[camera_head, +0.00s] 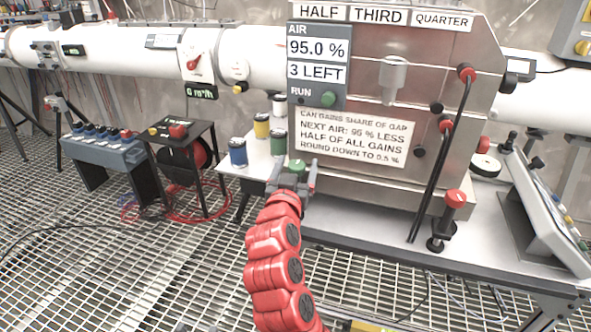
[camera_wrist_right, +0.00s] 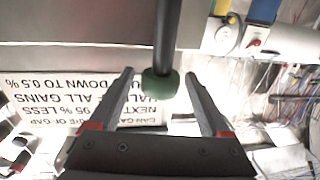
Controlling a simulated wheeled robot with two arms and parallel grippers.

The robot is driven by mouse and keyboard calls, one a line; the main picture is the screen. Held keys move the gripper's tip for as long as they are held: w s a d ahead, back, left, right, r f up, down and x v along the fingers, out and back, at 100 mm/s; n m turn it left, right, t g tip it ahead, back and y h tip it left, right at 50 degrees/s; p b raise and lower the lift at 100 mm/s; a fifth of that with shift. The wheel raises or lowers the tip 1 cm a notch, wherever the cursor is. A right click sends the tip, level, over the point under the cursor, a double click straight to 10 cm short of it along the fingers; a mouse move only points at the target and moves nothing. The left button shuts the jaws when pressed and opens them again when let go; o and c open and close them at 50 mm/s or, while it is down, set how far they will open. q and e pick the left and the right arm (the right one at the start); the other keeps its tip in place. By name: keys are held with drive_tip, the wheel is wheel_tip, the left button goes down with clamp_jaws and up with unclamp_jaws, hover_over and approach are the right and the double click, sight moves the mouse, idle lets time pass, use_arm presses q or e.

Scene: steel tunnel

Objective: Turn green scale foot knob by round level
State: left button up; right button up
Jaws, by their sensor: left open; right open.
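A green knob (camera_head: 297,166) sits low at the front left of the steel machine. In the right wrist view the green knob (camera_wrist_right: 160,85) is at the end of a dark stem. My right gripper (camera_head: 291,178) is at the knob in the head view. In the wrist view my right gripper (camera_wrist_right: 158,82) is open, its fingers on either side of the knob with gaps showing. My left gripper is in neither view. I cannot clearly make out a round level; a round white-topped disc (camera_head: 485,165) lies at the machine's right.
The steel machine (camera_head: 455,75) with a sign (camera_head: 352,137) stands on a table (camera_head: 345,222). Blue (camera_head: 237,151), yellow (camera_head: 262,125) and green (camera_head: 278,141) cans stand left of the knob. A red-topped post (camera_head: 454,200) and a slanted panel (camera_head: 545,205) are at right.

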drive_tip(key=s+a, duration=0.3)
drive_tip(key=s, duration=1.4)
drive_tip(key=shift+b, duration=0.3)
drive_tip(key=shift+a, duration=0.1)
